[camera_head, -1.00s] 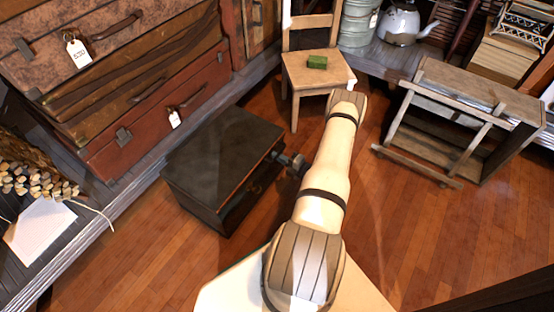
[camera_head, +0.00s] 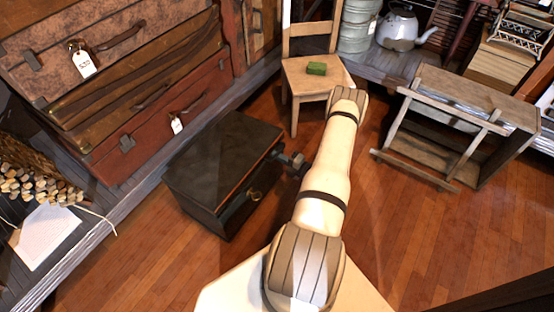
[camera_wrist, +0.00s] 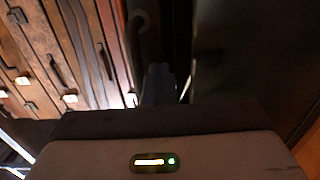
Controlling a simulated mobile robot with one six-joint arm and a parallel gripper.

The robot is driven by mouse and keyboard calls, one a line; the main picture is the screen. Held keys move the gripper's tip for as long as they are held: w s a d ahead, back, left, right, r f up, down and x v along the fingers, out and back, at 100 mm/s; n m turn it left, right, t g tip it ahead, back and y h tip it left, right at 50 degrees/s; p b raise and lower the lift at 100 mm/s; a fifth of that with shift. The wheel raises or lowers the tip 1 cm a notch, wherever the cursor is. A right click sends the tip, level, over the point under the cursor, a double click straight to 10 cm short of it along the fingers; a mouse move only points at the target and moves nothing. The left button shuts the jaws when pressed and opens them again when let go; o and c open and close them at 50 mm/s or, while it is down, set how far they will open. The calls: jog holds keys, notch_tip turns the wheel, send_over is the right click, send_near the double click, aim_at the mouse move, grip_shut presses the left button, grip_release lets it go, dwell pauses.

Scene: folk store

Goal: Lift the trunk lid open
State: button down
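The dark trunk (camera_head: 222,165) stands on the wood floor left of my arm. A thin orange-brown line runs under its lid (camera_head: 225,150) along the right-hand front side, and a ring pull (camera_head: 253,195) hangs on that side. The lid looks down or nearly down; I cannot tell if there is a small gap. My gripper (camera_head: 284,157) is at the far end of that front side, by the lid's edge. I cannot tell if it touches. In the wrist view my gripper (camera_wrist: 158,85) is dark and blurred, with a dark surface close on the right. Its fingertips are unclear.
Stacked suitcases (camera_head: 120,80) stand on a low platform to the left. A wooden rack (camera_head: 450,125) stands to the right. The floor in front of the trunk is clear.

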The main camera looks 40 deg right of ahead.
jog(key=shift+r, duration=0.2)
jog(key=shift+w+r+p, duration=0.15)
jog(key=shift+r+p, duration=0.7)
jog(key=shift+r, duration=0.4)
jog(key=shift+a, duration=0.1)
jog(key=shift+w+a+r+p, duration=0.15)
jog(key=shift+r+p, duration=0.25)
jog(key=shift+r, duration=0.25)
jog(key=shift+w+d+r+p, duration=0.1)
jog(key=shift+r+p, duration=0.25)
jog(key=shift+r, duration=0.25)
jog(key=shift+w+a+r+p, duration=0.15)
jog(key=shift+r+p, duration=0.25)
jog(key=shift+r, duration=0.25)
jog(key=shift+w+r+p, duration=0.15)
jog(key=shift+r+p, duration=0.25)
jog(key=shift+r, duration=0.2)
